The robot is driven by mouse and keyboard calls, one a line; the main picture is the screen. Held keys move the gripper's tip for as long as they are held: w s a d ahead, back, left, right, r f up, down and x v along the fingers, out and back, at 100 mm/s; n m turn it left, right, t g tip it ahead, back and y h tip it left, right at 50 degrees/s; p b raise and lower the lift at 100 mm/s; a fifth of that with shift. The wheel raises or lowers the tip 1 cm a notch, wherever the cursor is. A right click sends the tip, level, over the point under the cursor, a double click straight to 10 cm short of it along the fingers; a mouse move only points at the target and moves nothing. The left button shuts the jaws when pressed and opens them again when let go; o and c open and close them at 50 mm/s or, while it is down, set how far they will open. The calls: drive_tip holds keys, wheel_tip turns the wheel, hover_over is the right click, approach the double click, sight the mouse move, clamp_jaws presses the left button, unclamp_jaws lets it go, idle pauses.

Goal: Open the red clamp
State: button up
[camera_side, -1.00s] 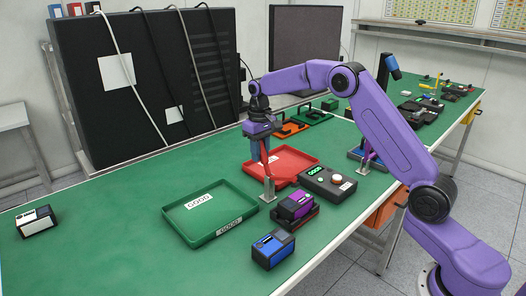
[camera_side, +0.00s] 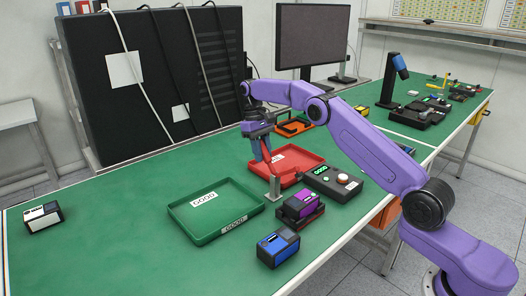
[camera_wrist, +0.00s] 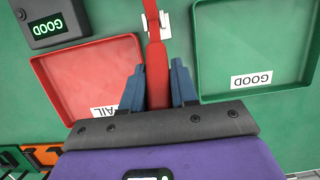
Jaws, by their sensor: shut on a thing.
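The red clamp (camera_side: 270,166) stands on a pale metal bracket between the green tray and the black test box. Its long red handle leans to the left in the side view, toward my gripper. My gripper (camera_side: 262,153) is shut on the handle, with blue fingers on both sides. In the wrist view, the red handle (camera_wrist: 154,38) runs up from between the fingers (camera_wrist: 157,72) to a white base at the top. The handle's end is hidden by the gripper body.
A green GOOD tray (camera_side: 185,209) and a red tray (camera_side: 315,157) flank the clamp. Near it are a black test box (camera_side: 342,190) with a green GOOD display, a purple-topped device (camera_side: 299,205) and a blue-topped device (camera_side: 278,247). Open green table lies to the left.

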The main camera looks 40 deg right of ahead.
drive_tip(key=shift+w+f, duration=0.1)
drive_tip(key=shift+f, duration=0.05)
idle(0.3)
drive_tip(key=o, duration=0.7)
